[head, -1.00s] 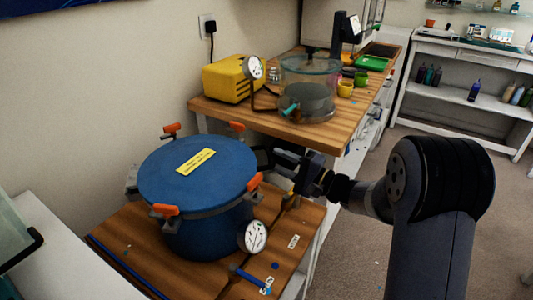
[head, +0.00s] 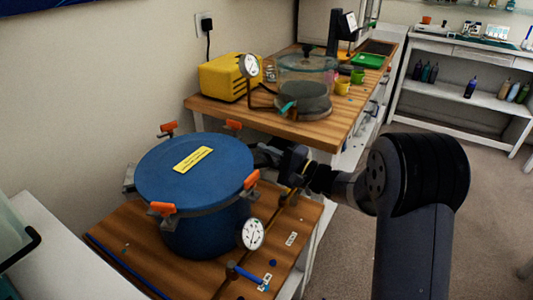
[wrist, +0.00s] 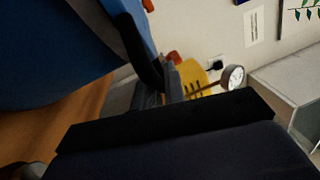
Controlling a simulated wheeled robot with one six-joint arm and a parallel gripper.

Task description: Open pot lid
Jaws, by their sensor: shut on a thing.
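The blue pot (head: 205,232) stands on the wooden bench. Its round blue lid (head: 165,182) lies flat on top and bears a yellow label (head: 193,159). Orange-tipped clamps sit around the rim, among them a front one (head: 161,208) and a right one (head: 251,180). My gripper (head: 268,155) is at the right side of the lid rim. In the wrist view, the black lid handle (wrist: 138,48) runs from the blue lid to my gripper's grey fingers (wrist: 160,85), which are shut on it. The exact contact is partly hidden.
A gauge (head: 252,234) and a blue-handled valve (head: 245,274) are at the pot's front right. Behind are a yellow pump (head: 228,77), a clear chamber (head: 305,85) and small cups (head: 342,87). A wall stands close on the left.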

